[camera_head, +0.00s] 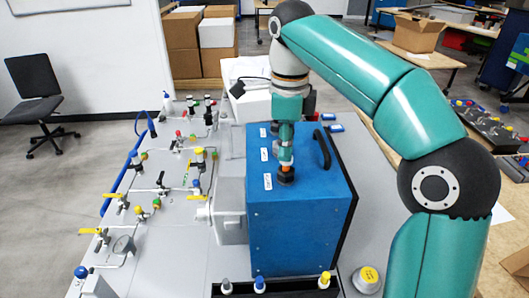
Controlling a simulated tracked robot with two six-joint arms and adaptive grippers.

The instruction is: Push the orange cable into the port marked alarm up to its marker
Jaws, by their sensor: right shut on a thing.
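The blue analyser box (300,230) stands on the grey bench, with a row of small white labels on its top. The label nearest the front (267,181) is beside a dark port (286,179); the lettering is too small to read, so I cannot tell which port is marked alarm. My right gripper (286,157) points down over this port and is shut on the orange cable, of which a short bit of orange (286,168) shows just above the port. How deep the cable sits and its marker cannot be made out. My left gripper is not in view.
A black handle (321,149) stands up on the box top, right of my gripper. A panel (150,230) with valves and pipes lies to the left. A dark tray (290,291) with several capped fittings is in front. A yellow-topped round item (368,276) is at front right.

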